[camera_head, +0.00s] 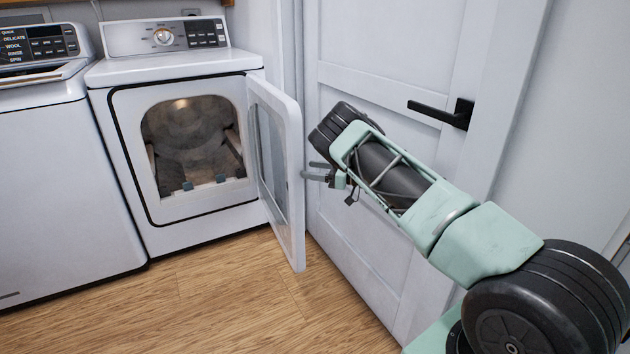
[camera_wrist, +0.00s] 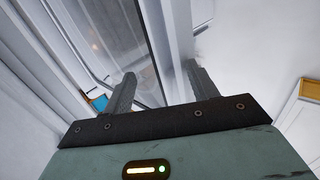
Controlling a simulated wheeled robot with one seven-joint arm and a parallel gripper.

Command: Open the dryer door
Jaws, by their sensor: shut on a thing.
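The white dryer (camera_head: 190,235) stands at the left centre in the head view. Its door (camera_head: 292,175) is swung wide open on the right side, and the drum inside shows. My gripper (camera_head: 318,175) is at the free edge of the door. In the wrist view, my gripper's two fingers (camera_wrist: 162,88) stand on either side of the door's white edge (camera_wrist: 168,50), shut on it. The exact contact at the fingertips is partly hidden. The door's glass panel shows left of the edge in the wrist view.
A white washer (camera_head: 55,185) stands left of the dryer. A closed white room door (camera_head: 370,250) with a black handle (camera_head: 445,113) is close behind my arm on the right. The wooden floor (camera_head: 190,300) in front of the dryer is clear.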

